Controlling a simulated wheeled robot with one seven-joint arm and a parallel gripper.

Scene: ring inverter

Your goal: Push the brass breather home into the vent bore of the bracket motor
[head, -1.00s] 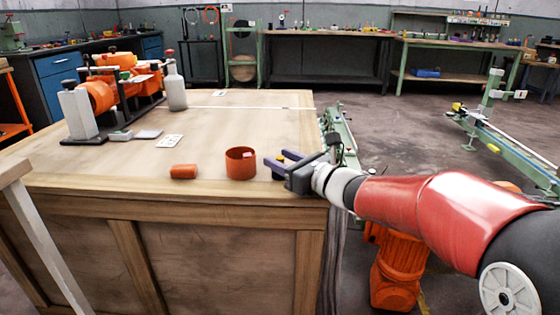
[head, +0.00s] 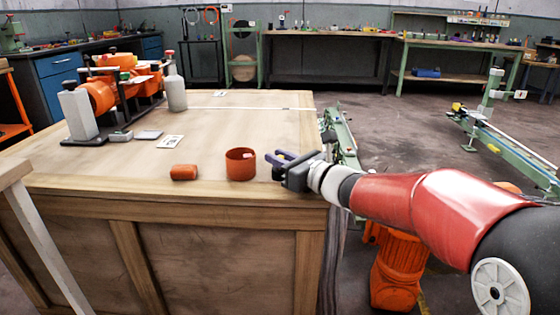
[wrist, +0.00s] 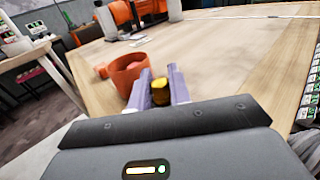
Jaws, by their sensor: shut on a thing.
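My gripper (wrist: 160,84) has its two purple fingers on either side of a small yellow brass piece, the breather (wrist: 160,92), and is shut on it. In the head view my gripper (head: 282,162) is over the near right part of the wooden table, just right of an orange cup; the breather is hard to make out there. An orange motor assembly (head: 100,93) stands at the far left of the table. Another orange motor (head: 398,275) is low at the right, beside the table. I cannot tell which is the bracket motor, and no vent bore can be made out.
The orange cup (head: 240,164) and an orange block (head: 184,172) lie near the table's front edge. A grey bottle (head: 175,90) and small flat items are by the motor assembly. The middle of the table top (head: 245,120) is clear. A green rail frame (head: 340,133) stands beyond the right edge.

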